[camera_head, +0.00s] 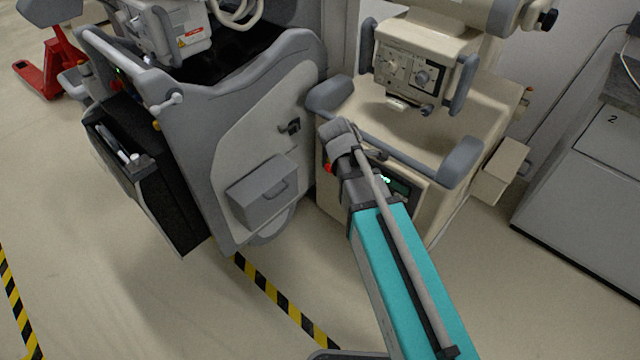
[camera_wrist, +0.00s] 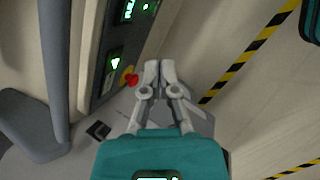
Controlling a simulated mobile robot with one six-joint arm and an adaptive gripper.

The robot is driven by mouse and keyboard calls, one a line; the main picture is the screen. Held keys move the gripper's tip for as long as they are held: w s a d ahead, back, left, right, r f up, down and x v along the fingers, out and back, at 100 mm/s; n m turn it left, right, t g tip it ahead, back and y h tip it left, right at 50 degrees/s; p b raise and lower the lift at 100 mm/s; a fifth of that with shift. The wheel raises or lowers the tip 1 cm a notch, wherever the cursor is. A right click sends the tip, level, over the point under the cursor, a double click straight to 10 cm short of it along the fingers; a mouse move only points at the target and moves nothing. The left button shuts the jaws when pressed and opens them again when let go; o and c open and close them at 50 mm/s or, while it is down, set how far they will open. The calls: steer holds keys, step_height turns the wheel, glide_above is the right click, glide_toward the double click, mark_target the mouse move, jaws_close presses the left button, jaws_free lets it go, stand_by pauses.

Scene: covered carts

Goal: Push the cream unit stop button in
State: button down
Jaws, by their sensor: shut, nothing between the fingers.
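The cream unit (camera_head: 433,133) stands at the right of centre in the head view, with a dark control panel on its front. Its red stop button (camera_head: 328,168) shows just left of my arm. In the wrist view the red stop button (camera_wrist: 131,80) has a yellow collar and sits beside the lit panel (camera_wrist: 112,63). My gripper (camera_wrist: 159,66) is shut and empty, its fingertips right of the button in the picture. I see a gap between them in the picture; depth is hard to tell. In the head view my arm hides the fingertips and part of the panel.
A grey cart (camera_head: 215,135) with a side box (camera_head: 263,190) stands close on the left of the cream unit. A grey cabinet (camera_head: 590,190) stands at the right. Black-yellow tape (camera_head: 283,300) marks the open floor. Grey bumper pads (camera_head: 461,160) edge the cream unit.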

steer(key=w+a+f+n+t+b, duration=0.2)
steer(key=a+f+n+b, duration=0.4)
steer(key=a+n+b, duration=0.1)
steer(key=w+a+f+n+t+h+b, duration=0.1)
steer(key=w+a+f+n+t+b, duration=0.1)
steer(key=a+f+n+b, duration=0.4)
steer(key=w+a+b, duration=0.1)
steer(key=a+b, duration=0.1)
steer(key=a, duration=0.2)
steer(key=shift+w+a+f+n+t+b, duration=0.15)
steer(key=shift+f+n+t+b, duration=0.2)
steer(key=shift+f+n+t, duration=0.05)
steer(key=shift+w+f, duration=0.1)
steer(key=b, duration=0.6)
glide_toward(327, 172)
steer(key=x, duration=0.7)
